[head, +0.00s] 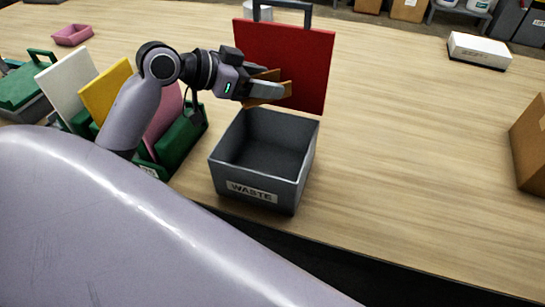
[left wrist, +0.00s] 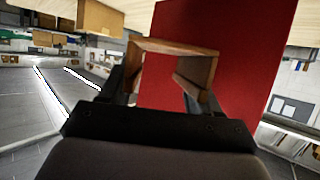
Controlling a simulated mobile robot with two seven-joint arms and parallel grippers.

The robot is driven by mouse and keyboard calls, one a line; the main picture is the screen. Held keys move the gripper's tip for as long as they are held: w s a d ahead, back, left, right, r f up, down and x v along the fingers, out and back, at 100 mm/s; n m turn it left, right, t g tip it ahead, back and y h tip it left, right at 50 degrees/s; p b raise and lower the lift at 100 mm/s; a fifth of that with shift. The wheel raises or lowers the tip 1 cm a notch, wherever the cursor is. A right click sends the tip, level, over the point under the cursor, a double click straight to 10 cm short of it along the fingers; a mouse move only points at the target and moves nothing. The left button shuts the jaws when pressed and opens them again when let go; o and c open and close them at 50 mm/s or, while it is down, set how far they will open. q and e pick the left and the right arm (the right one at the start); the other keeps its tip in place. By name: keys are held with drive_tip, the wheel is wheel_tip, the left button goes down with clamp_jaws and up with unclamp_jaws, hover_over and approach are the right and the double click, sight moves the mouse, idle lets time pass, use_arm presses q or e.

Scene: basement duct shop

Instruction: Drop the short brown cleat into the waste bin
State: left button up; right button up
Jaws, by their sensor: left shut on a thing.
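The short brown cleat (head: 287,88) is held in my left gripper (head: 266,87), whose fingers are shut on it. In the left wrist view the cleat (left wrist: 176,47) shows as a brown U-shaped piece between the fingers (left wrist: 165,95). The grey waste bin (head: 261,190) stands on the bench with its open top up and a WASTE label on its front. In the head view the gripper and cleat appear just above the bin's back rim; their exact height is hard to tell. The visible inside of the bin looks empty. My right gripper is not in view.
A red panel (head: 300,50) stands upright behind the bin, close to the cleat. A green rack (head: 185,140) with white, yellow and pink panels is left of the bin. A white box (head: 478,50) and cardboard box (head: 530,140) are right. The bench (head: 420,150) between is clear.

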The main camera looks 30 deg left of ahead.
use_arm(q)
wheel_tip(320, 180, down, 6)
drive_tip(key=b, duration=0.5)
drive_tip(key=shift+r, duration=0.1)
drive_tip(key=o, duration=1.1)
drive_tip(key=shift+s+a, duration=0.1)
drive_tip(key=shift+b+v, duration=0.5)
drive_tip(key=shift+v, duration=3.05)
